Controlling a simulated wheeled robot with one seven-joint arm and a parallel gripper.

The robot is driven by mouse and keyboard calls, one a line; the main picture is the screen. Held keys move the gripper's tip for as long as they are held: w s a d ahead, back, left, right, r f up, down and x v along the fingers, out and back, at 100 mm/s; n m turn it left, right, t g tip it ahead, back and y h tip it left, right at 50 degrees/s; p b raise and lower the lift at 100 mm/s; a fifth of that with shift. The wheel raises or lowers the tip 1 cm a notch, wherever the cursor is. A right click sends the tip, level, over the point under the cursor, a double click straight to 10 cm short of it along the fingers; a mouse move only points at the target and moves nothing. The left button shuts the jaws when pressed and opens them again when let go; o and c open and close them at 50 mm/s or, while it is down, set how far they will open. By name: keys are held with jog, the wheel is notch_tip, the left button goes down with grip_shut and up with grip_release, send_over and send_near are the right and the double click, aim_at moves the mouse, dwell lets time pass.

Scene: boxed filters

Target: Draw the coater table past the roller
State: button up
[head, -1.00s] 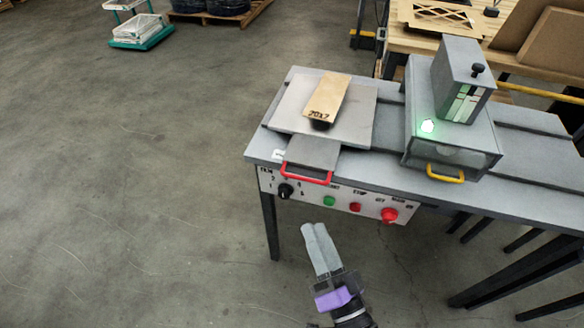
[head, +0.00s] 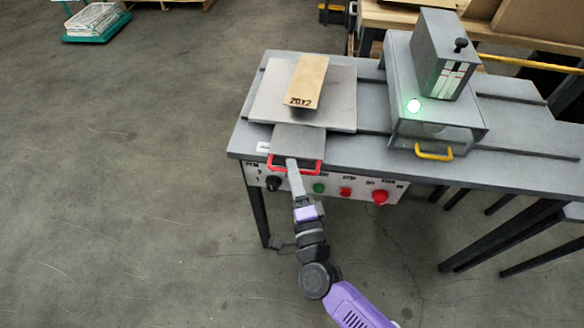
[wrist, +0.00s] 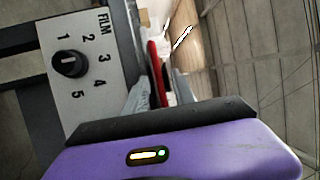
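The coater table (head: 262,106) is a flat grey plate at the left of the bench, with a wooden block (head: 306,78) marked "20X2" on it. A grey tongue (head: 298,137) runs from it to a red handle (head: 309,170) at the bench's front edge. My gripper (head: 293,167) is at this handle. In the wrist view the red handle (wrist: 154,62) lies between my two grey fingers (wrist: 160,88), which stand apart. I cannot tell whether they touch it. The roller housing (head: 400,85), with a lit green lamp, stands to the right; the roller is mostly hidden inside.
A yellow handle (head: 434,154) sticks out of the housing's front. The control panel (head: 335,186) has a black film dial (wrist: 68,63) and green and red buttons, just below the handle. Rails (head: 372,131) run along the bench. The floor at left is open.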

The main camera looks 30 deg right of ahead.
jog(key=shift+w+d+r, duration=0.1)
jog(key=shift+w, duration=0.35)
jog(key=shift+c, duration=0.3)
grip_shut()
dwell(0.9)
